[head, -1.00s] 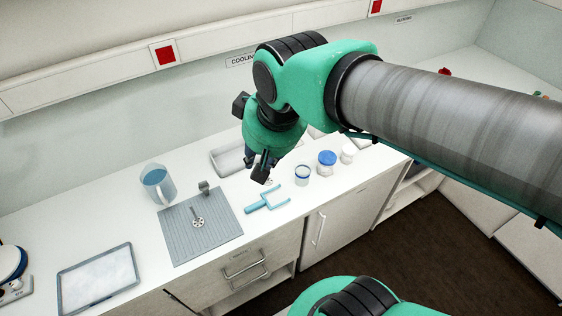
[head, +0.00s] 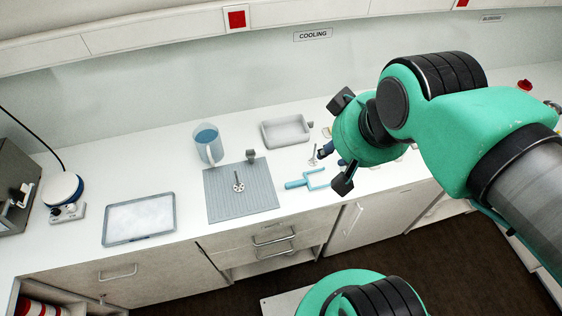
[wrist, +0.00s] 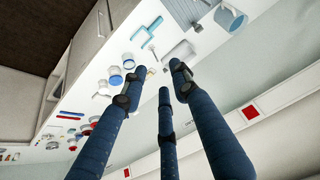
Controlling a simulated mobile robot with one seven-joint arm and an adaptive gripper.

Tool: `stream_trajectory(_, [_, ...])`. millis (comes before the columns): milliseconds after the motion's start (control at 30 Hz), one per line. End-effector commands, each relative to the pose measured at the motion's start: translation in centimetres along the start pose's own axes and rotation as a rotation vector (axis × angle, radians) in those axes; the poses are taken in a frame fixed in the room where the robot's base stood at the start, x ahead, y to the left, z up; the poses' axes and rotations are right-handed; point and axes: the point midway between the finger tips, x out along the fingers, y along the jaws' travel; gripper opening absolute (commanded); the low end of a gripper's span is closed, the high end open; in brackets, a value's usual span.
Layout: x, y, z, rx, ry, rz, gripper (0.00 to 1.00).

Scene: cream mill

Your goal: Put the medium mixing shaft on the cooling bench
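A small metal shaft with a disc-like foot (head: 238,183) is on the grey ribbed mat (head: 225,207). A second small shaft-like piece (head: 313,157) is on the white bench behind the blue fork-shaped tool; I cannot tell which is the medium one. The cooling bench (head: 90,190) is the white counter below the COOLING sign (head: 313,34). My gripper (head: 331,156) is above the bench, right of the second shaft, and hides part of the counter behind it. In the wrist view its blue fingers (wrist: 155,86) are spread apart with nothing seen between them.
A round device (head: 63,190) is at left. In the wrist view, blue-topped jars (wrist: 115,75) are near the fingers.

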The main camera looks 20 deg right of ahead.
Motion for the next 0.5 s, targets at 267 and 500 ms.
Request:
stream_trajectory(267, [0.5, -0.3, -0.8, -0.011, -0.013, -0.005, 0.29])
stream_trajectory(500, [2.7, -1.7, -3.4, -0.052, -0.065, -0.022, 0.29])
